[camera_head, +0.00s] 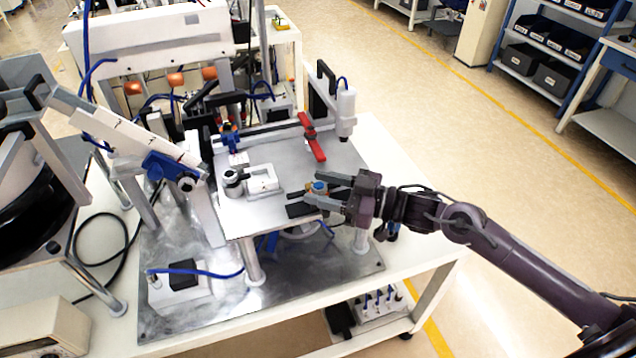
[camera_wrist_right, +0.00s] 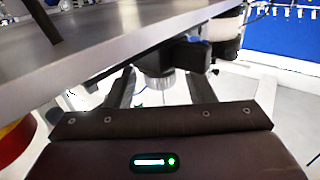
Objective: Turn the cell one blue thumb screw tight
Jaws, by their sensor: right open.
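A blue thumb screw (camera_head: 320,186) with a tan collar sits at the front right edge of the raised metal plate (camera_head: 300,160). My right gripper (camera_head: 317,189) reaches in from the right, its two fingers open on either side of the screw. In the wrist view the right gripper (camera_wrist_right: 160,90) is open, and a grey ribbed round part (camera_wrist_right: 157,78) shows between its fingers. I cannot tell whether the fingers touch the screw. My left gripper is not in view.
A white and grey fixture (camera_head: 262,180) stands left of the screw. A red clamp bar (camera_head: 313,138) and a white upright cylinder (camera_head: 345,112) stand behind it. A sloped white track (camera_head: 125,135) is at the left. The floor to the right is open.

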